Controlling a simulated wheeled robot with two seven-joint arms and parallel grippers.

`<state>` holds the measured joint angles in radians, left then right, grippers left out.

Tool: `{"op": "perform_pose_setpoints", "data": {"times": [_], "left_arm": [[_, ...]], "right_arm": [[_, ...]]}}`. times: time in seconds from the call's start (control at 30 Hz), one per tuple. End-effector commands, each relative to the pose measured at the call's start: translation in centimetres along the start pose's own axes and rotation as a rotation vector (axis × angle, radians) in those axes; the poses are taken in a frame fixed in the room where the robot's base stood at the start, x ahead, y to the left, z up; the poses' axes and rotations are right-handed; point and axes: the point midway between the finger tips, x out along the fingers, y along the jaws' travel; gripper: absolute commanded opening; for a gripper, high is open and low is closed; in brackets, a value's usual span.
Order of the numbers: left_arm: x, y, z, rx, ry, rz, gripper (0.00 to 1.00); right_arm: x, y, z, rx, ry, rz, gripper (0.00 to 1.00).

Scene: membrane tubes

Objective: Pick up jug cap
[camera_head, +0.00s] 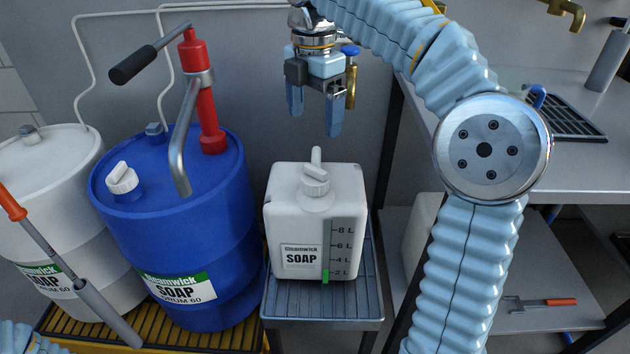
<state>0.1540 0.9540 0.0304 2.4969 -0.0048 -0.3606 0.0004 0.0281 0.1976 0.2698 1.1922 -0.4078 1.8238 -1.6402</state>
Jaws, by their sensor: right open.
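The white soap jug (290,225) stands upright on a small grey slatted stand. Its white ribbed cap (316,181) with a raised grip sits on the jug's top. My right gripper (315,122) hangs above the jug, fingers pointing down. Its two light-blue fingers are apart with nothing between them. The fingertips are above the cap and appear clear of it. My left gripper is out of view; only a bit of light-blue arm shows at the bottom left corner.
A blue soap drum (180,230) with a red hand pump (205,95) and white cap (122,179) stands left of the jug. A white drum (45,165) is further left. A shelf unit (550,180) stands at the right. A red-handled tool (60,260) crosses the left side.

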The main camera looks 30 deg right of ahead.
Motion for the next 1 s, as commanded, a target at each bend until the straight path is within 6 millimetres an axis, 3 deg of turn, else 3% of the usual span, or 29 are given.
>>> {"op": "perform_pose_setpoints", "data": {"times": [0.17, 0.5, 0.73, 1.0], "left_arm": [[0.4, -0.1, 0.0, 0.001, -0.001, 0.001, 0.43], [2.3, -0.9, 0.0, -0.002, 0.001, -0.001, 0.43], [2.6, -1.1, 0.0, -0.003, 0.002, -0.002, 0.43], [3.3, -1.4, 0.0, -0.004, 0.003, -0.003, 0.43]], "right_arm": [[0.1, -0.1, 0.0, -0.172, 0.002, -0.002, 0.92], [6.8, -0.1, 0.0, -0.181, 0.002, -0.003, 0.92], [8.7, -0.1, 0.1, -0.179, 0.002, -0.001, 0.92], [12.8, -0.1, 0.3, -0.178, 0.002, -0.002, 0.92]]}}
